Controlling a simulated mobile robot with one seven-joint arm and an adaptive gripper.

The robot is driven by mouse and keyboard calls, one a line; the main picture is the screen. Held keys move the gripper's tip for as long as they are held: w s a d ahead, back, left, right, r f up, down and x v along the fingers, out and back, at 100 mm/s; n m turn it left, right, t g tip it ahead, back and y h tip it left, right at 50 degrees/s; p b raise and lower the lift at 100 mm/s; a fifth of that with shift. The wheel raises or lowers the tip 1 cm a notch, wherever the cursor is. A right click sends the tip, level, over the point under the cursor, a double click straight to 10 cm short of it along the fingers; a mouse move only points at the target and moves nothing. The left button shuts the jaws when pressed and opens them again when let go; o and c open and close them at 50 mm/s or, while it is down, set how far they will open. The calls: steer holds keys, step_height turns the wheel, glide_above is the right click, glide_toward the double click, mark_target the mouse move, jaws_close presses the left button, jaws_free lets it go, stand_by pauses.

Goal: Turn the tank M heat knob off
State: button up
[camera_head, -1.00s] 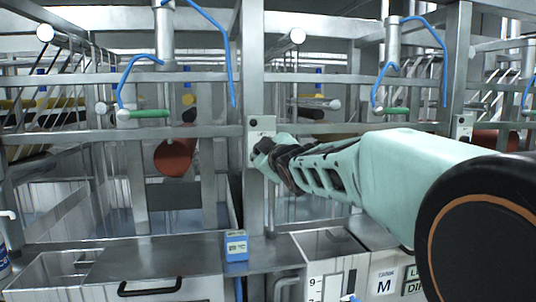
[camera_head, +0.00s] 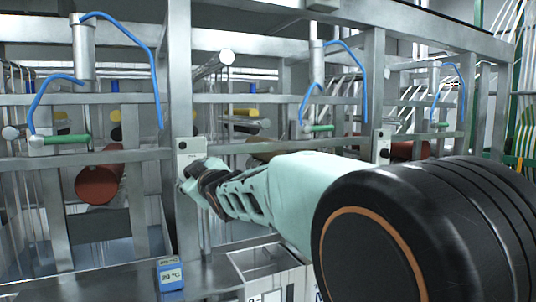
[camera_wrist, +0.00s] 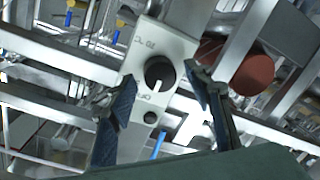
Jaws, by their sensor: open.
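A light grey control plate (camera_head: 190,147) is fixed to a steel post in the head view. My gripper (camera_head: 193,182) is at its lower part and hides most of it. In the wrist view the plate (camera_wrist: 178,43) carries a round black knob (camera_wrist: 159,73) with a white pointer line, pointing down in the picture towards the "OFF" lettering. My open gripper (camera_wrist: 161,78) has its two blue-padded fingers on either side of the knob. Whether they touch it, I cannot tell. A smaller black round part (camera_wrist: 150,117) sits below the knob.
A second plate with a black knob (camera_head: 384,152) is on a post to the right. A blue display box (camera_head: 170,273) stands on the ledge below. Steel rails, blue hoses and a red-brown roller (camera_head: 99,184) are close around the arm.

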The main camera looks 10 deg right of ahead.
steer(key=s+d+m+y+p, duration=0.1)
steer(key=s+d+m+p, duration=0.4)
steer(key=s+m+p, duration=0.6)
steer(key=w+d+r+h, duration=0.1)
steer(key=w+d+h, duration=0.1)
steer(key=d, duration=0.6)
steer(key=w+d+r+m+h+b, duration=0.1)
steer(key=w+d+r+h, duration=0.1)
steer(key=d, duration=0.6)
steer(key=w+d+r+h, duration=0.1)
steer(key=w+d+h, duration=0.1)
steer(key=d, duration=0.6)
steer(key=shift+d+r+m+h+b, duration=0.2)
steer(key=shift+r+m+h+b, duration=0.2)
steer(key=shift+h, duration=0.4)
